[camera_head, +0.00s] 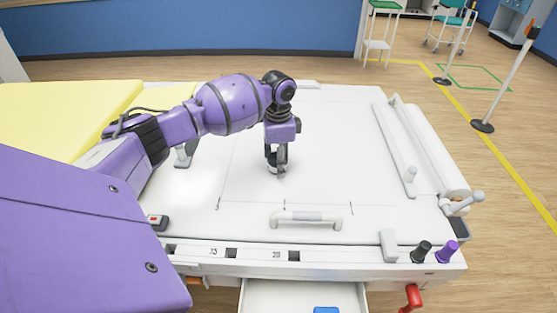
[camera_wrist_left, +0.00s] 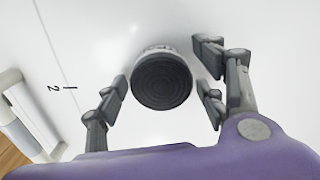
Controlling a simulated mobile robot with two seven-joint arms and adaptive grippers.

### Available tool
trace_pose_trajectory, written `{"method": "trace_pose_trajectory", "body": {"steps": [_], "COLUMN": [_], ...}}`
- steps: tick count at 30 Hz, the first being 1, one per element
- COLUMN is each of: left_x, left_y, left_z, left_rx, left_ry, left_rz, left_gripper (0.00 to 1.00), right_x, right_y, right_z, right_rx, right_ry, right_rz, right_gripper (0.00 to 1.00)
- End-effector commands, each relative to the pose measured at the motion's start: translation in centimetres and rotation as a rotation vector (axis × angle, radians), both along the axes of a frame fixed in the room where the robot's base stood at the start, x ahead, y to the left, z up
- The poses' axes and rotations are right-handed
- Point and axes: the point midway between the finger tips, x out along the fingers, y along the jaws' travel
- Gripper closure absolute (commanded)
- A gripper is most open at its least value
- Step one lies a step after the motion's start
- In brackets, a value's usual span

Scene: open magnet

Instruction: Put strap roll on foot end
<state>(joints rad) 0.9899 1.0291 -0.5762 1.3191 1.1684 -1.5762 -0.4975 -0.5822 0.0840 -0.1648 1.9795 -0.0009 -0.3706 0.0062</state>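The strap roll (camera_wrist_left: 161,82) appears to be the round thing with a dark ringed top and a grey side in the left wrist view. It stands on the white table top (camera_head: 335,130). My left gripper (camera_head: 277,165) points down over it. In the wrist view the fingers (camera_wrist_left: 165,100) are spread on both sides of the roll, with a clear gap on the right; contact on the left cannot be told. In the head view the gripper mostly hides the roll. Which table end is the foot end is not marked. My right gripper is out of view.
A white handle (camera_head: 306,219) stands near the front edge. A long white roller (camera_head: 437,155) and a rail (camera_head: 395,150) run along the right end. A yellow pad (camera_head: 60,110) lies at left. An open drawer (camera_head: 262,298) juts out in front. The table's middle right is clear.

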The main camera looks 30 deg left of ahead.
Motion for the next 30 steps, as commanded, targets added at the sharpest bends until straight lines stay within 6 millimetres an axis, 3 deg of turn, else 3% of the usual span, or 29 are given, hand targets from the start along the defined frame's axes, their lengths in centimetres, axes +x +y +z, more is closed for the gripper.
{"method": "trace_pose_trajectory", "body": {"steps": [8,21,30], "left_x": [0.0,0.1,0.0], "left_y": [0.1,0.0,0.0], "left_z": [0.6,9.3,12.2], "left_rx": [0.0,0.0,0.0], "left_ry": [-0.001,-0.003,0.001], "left_rz": [0.001,0.0,0.0], "left_gripper": [0.36,0.36,0.36], "right_x": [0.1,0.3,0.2], "right_y": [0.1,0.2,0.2], "right_z": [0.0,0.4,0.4], "right_rx": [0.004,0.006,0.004], "right_ry": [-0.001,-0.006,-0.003], "right_rz": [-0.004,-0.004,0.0], "right_gripper": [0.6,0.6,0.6]}}
